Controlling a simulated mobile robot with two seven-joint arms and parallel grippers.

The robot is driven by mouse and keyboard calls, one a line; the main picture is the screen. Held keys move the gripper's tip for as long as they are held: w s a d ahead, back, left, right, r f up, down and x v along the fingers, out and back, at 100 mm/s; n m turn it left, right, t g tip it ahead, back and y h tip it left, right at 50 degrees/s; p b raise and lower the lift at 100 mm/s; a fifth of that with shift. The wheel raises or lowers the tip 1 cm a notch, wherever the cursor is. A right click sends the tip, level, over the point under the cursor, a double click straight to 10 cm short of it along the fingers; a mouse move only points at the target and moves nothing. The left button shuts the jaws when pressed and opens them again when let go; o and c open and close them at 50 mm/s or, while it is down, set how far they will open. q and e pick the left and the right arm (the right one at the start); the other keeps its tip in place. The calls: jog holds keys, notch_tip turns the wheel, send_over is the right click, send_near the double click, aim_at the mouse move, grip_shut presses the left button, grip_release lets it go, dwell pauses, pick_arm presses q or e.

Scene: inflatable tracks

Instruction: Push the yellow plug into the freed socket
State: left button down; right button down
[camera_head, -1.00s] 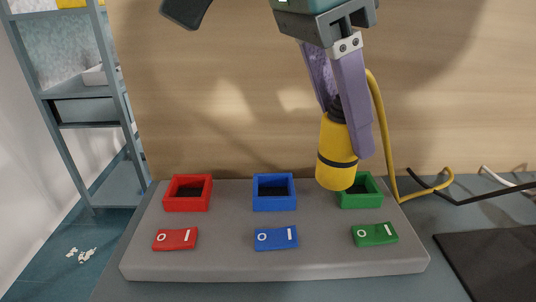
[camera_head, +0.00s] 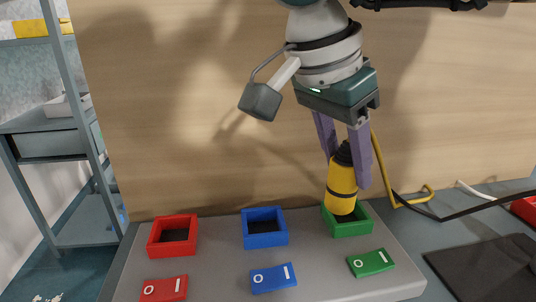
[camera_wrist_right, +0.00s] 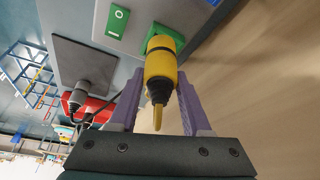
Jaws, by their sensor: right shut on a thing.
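The yellow plug (camera_head: 342,187) has a black band and a black top, and a yellow cable runs from it. My right gripper (camera_head: 345,165) is shut on it, with purple fingers on either side. The plug stands nearly upright with its lower end at the green-framed socket (camera_head: 348,224). How deep it sits is hard to tell. In the right wrist view the plug (camera_wrist_right: 160,68) lies between the fingers (camera_wrist_right: 158,100), its far end against the green socket (camera_wrist_right: 163,40). My left gripper is not in view.
The grey panel (camera_head: 215,265) also holds a red socket (camera_head: 158,247) and a blue socket (camera_head: 250,239), both empty. Red, blue and green switches (camera_head: 372,263) lie in front. A wooden wall stands behind. A black cable and dark mat (camera_head: 485,265) are at right.

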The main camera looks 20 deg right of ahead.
aim_at(353, 180)
jog(key=x, duration=0.4)
jog(key=shift+d+r+p, duration=0.1)
jog(key=shift+d+p, duration=0.1)
jog(key=shift+p, duration=0.1)
jog(key=shift+f, duration=0.25)
jog(key=shift+c, duration=1.8)
grip_release()
jog(key=shift+r, duration=0.1)
